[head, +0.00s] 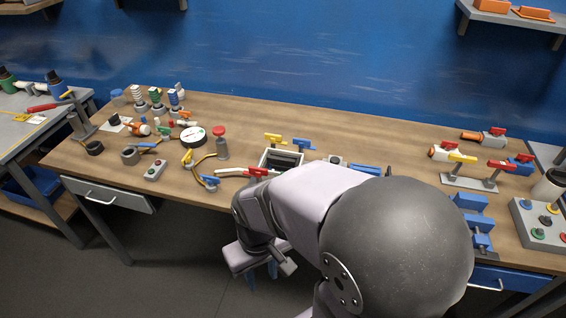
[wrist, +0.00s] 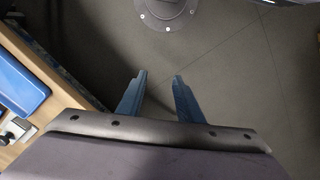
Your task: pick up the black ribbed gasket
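A small black ring-shaped piece (head: 95,148) lies near the left end of the wooden bench in the head view. It may be the black ribbed gasket, but it is too small to make out ribs. Black pieces also lie in a light-rimmed tray (head: 263,160) at the bench's middle, partly hidden by my arm. My gripper (wrist: 160,77) is open and empty in the wrist view, its two blue fingers apart over the grey floor. In the head view my gripper (head: 262,278) hangs in front of the bench, below its top and far right of the black ring.
Around the black ring stand a dark cup-like part (head: 130,156), a grey button box (head: 155,170) and a round gauge (head: 193,136). Valves and a button panel (head: 541,226) fill the right side. A blue wall (head: 290,60) closes the back. Floor before the bench is clear.

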